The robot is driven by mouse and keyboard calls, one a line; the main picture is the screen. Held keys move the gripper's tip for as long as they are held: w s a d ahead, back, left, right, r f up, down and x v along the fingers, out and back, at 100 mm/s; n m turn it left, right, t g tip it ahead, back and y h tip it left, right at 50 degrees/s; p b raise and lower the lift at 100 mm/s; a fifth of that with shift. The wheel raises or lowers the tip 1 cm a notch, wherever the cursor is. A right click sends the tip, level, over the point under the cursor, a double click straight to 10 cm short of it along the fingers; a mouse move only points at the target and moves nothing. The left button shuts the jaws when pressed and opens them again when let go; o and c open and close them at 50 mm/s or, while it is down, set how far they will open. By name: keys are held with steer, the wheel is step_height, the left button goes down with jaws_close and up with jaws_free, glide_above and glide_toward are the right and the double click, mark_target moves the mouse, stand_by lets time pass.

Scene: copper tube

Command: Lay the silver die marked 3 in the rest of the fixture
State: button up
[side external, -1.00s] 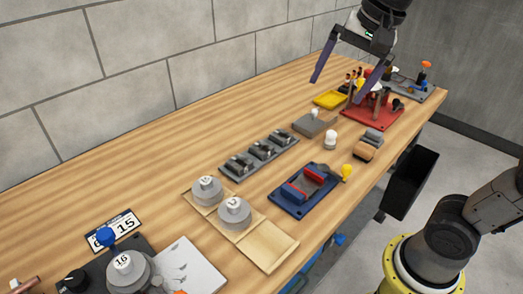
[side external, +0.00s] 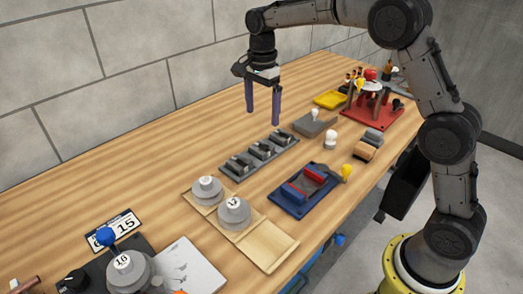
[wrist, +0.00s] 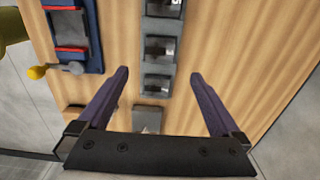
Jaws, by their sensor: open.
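A grey rack (side external: 262,154) holds three small dark-and-silver dies in a row. The same rack shows in the wrist view (wrist: 147,27). Its marks are too small to read, so I cannot tell which die is marked 3. A blue fixture (side external: 287,206) with red jaw bars and a yellow-knobbed lever lies right of the rack; it also shows at upper left in the wrist view (wrist: 92,20). I cannot tell which part of it is the rest. My gripper (side external: 263,118) is open and empty, pointing down above the table behind the rack.
Two round grey weights (side external: 234,212) stand on wooden trays. A grey plate with a white knob (side external: 315,125), a white-topped peg (side external: 330,140) and a red-based stand (side external: 372,116) lie further right. Bare wood is free behind the rack.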

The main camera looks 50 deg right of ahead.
mark_target(261, 147)
step_height(261, 147, down, 11)
steer(key=shift+a+r, duration=0.1)
steer(key=shift+a, duration=0.05)
steer(key=shift+r, duration=0.1)
jaws_close()
stand_by(0.7)
